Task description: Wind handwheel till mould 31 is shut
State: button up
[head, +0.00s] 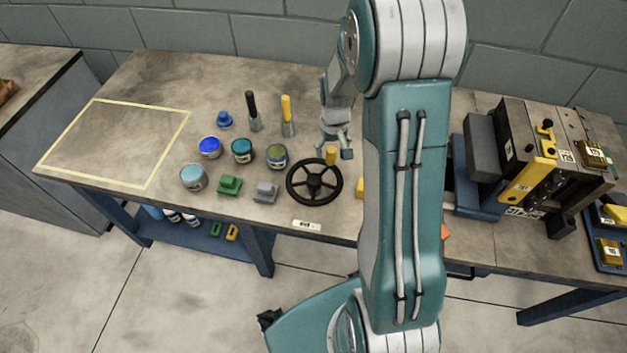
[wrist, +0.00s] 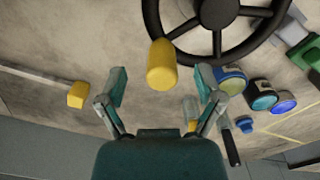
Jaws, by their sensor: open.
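The black handwheel (head: 296,195) lies at the bench's front edge, with a yellow knob (head: 331,155) upright on its far rim. In the wrist view the handwheel (wrist: 257,12) is at the top and the knob (wrist: 163,70) lies ahead, between the finger lines. My gripper (head: 338,148) is open and empty close to the knob; both fingers show in the wrist view (wrist: 162,84), apart from it. At right, a dark mould block (head: 520,135) with a yellow bar faces a grey block (head: 483,147) on a blue base. I cannot read 31 on it, and my arm hides the area to its left.
Several paint pots, including a teal one (head: 242,151), stand left of the wheel with a green block (head: 229,187) and a grey block (head: 266,192). Two upright handled tools (head: 288,115) stand behind. A yellow-outlined area (head: 115,145) at left is clear. A yellow-ended grey rod (wrist: 77,95) is near my gripper.

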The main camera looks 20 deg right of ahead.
jog(key=shift+r, duration=3.3)
jog(key=s+a+r+t, duration=0.1)
jog(key=s+a+r, duration=0.2)
jog(key=r, duration=0.3)
jog(key=s+a+r+t, duration=0.1)
jog(key=s+a+r, duration=0.2)
jog(key=r, duration=0.3)
jog(key=s+a+r+t, duration=0.1)
jog(key=s+a+r, duration=0.2)
jog(key=s, duration=0.4)
jog(key=s+a+r+n+t, duration=0.1)
jog(key=s+a+r+t, duration=0.1)
jog(key=s, duration=0.4)
jog(key=shift+s+a+r+t, duration=0.3)
jog(key=shift+s+a+r, duration=0.15)
jog(key=shift+a, duration=0.25)
jog(key=c, duration=0.4)
jog(key=shift+w+d, duration=0.1)
